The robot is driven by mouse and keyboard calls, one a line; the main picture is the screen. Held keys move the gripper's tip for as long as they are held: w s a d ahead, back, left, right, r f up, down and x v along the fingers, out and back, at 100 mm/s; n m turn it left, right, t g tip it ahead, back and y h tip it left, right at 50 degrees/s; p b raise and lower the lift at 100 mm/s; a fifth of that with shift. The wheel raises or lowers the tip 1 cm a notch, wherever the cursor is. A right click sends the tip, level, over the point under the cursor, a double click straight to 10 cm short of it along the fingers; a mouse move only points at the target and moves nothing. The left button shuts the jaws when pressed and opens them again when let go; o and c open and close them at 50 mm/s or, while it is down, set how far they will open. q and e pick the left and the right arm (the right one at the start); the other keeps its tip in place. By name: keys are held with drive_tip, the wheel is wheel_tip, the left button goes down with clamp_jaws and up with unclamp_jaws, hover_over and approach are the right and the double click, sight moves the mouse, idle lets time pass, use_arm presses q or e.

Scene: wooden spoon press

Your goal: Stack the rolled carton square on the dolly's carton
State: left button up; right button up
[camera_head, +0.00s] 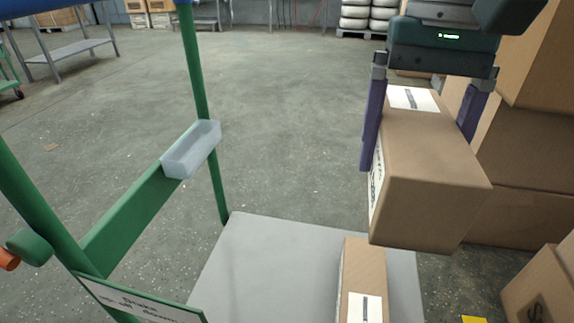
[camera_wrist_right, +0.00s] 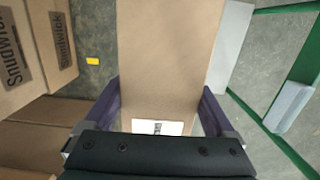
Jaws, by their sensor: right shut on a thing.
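My right gripper (camera_head: 420,115) is shut on a brown carton (camera_head: 430,180), with one purple finger on each side. The carton hangs in the air, tilted in the head view, above and to the right of the dolly's carton. The held carton also fills the middle of the right wrist view (camera_wrist_right: 165,60), between the fingers (camera_wrist_right: 160,110). The dolly's carton (camera_head: 365,265) stands on the grey dolly deck (camera_head: 270,262), partly cut off by the bottom edge. Both cartons carry white labels. My left gripper is not in view.
The dolly has a green frame (camera_head: 130,215) at left with a pale block (camera_head: 191,150) and a sign (camera_head: 140,300). Large cartons (camera_head: 520,150) stand stacked at right, close to the held carton. A yellow patch (camera_head: 474,319) lies on the floor. Open floor (camera_head: 290,110) lies behind the dolly.

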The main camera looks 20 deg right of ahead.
wheel_tip(320, 180, down, 16)
drive_tip(key=b, duration=0.9)
drive_tip(key=shift+f, duration=0.15)
wheel_tip(320, 180, down, 4)
drive_tip(key=b, duration=0.2)
drive_tip(key=shift+f+b, duration=0.15)
drive_tip(key=shift+b, duration=0.2)
drive_tip(key=o, duration=1.4)
